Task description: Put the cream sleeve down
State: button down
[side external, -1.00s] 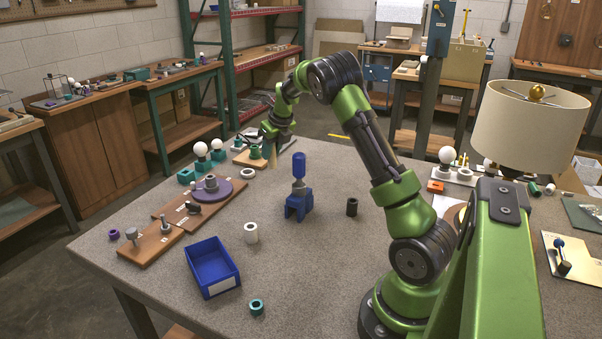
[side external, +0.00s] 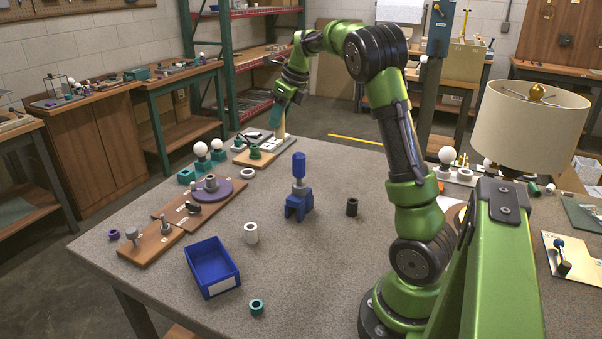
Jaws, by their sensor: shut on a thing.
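My gripper (side external: 279,112) is at the far edge of the table, pointing down above the light board there. It is shut on the cream sleeve (side external: 281,125), a small pale upright piece at the fingertips. The fingers hide part of the sleeve, and it is too small to tell whether its lower end touches the board or hangs just above it.
A wooden board with a green part (side external: 255,152) and white bulbs (side external: 201,149) stand nearby. A blue stand (side external: 299,200), a white ring-topped cylinder (side external: 251,233), a black cylinder (side external: 352,207) and a blue bin (side external: 212,267) stand on the table.

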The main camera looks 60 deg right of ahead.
jog(key=s+a+n+g+y, duration=0.2)
jog(key=s+a+n+y, duration=0.2)
jog(key=s+a+n, duration=0.95)
jog(key=shift+m, duration=0.65)
jog(key=shift+s+a+f, duration=0.1)
jog(key=shift+s+f, duration=0.1)
jog(key=shift+f, duration=3.4)
jog(key=shift+s+a+f, duration=0.1)
jog(key=shift+s+f, duration=0.05)
jog(key=shift+f, duration=3.45)
jog(key=shift+s+a+f, duration=0.1)
jog(key=shift+s+f, duration=0.1)
jog(key=shift+f, duration=3.4)
jog(key=shift+d+f, duration=0.1)
jog(key=shift+f, duration=0.1)
jog(key=c, duration=0.8)
grip_release()
jog(key=shift+c, duration=0.2)
